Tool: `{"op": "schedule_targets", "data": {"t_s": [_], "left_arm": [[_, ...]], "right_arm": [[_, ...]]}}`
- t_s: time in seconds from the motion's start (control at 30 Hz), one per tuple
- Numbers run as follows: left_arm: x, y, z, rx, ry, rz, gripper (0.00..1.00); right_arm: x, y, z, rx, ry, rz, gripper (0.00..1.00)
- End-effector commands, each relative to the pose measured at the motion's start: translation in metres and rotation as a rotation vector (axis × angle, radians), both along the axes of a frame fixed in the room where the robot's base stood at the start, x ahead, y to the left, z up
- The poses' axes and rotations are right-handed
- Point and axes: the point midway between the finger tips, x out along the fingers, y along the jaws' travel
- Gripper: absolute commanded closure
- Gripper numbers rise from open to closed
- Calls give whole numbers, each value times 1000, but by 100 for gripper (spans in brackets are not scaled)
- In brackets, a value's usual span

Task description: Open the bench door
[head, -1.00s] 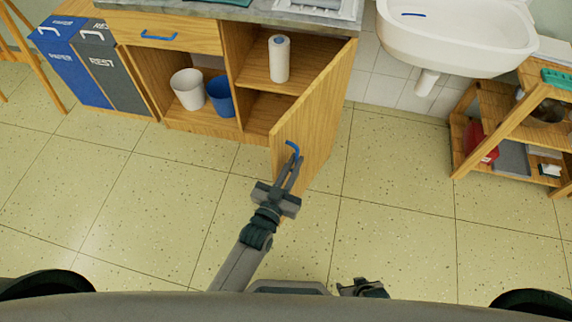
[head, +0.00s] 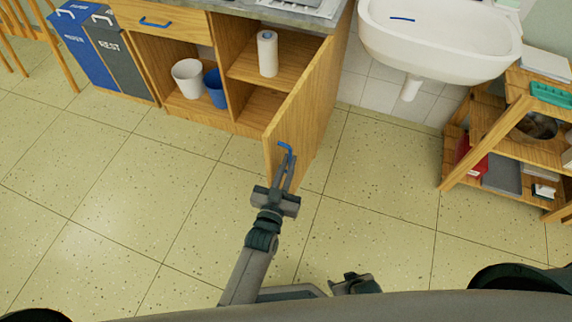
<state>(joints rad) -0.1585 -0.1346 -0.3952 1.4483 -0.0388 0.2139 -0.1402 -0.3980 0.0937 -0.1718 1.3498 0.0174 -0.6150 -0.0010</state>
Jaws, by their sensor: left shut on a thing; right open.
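The wooden bench door (head: 308,112) stands swung wide open, hinged at the right side of the bench (head: 237,125). Its blue handle (head: 285,147) sits near the door's free edge. My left gripper (head: 285,160) is shut on this handle, its fingers pointing up toward it. My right gripper (head: 355,284) is open and empty, low in the view near my base and apart from the door. Inside the bench, a paper roll (head: 267,54) stands on a shelf. A white bucket (head: 188,78) and a blue bucket (head: 215,88) stand in the left compartment.
A blue bin (head: 82,45) and a grey bin (head: 121,57) stand left of the bench. A white sink (head: 440,38) hangs on the wall to the right. A wooden shelf cart (head: 500,140) stands at the far right. The tiled floor (head: 130,200) in front is clear.

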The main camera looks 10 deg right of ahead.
Motion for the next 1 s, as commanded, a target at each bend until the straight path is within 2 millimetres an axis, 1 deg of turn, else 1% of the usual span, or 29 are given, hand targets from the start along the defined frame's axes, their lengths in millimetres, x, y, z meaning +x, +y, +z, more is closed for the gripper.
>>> {"op": "schedule_targets", "data": {"t_s": [0.03, 0.33, 0.37, 0.4, 0.43, 0.8, 1.0], "left_arm": [[5, -2, 8, -5, -15, 1, 100], [5, -2, 8, -5, -15, 1, 100], [5, -2, 8, -5, -15, 1, 88], [5, -2, 8, -5, -15, 1, 79], [5, -2, 8, -5, -14, 0, 72], [1, 0, 3, -1, -6, 0, 72], [-11, 5, 2, -1, -4, 0, 72]], "right_arm": [[0, 1, 0, 1, 0, 0, 44], [0, 6, 0, 7, -1, -2, 44], [0, 7, 0, 8, 0, -2, 44], [0, 8, 0, 9, 0, -2, 44], [0, 8, 0, 10, 0, -2, 44], [1, 5, 0, 7, -1, -1, 44], [0, -1, -1, -2, 2, 3, 44]]}}
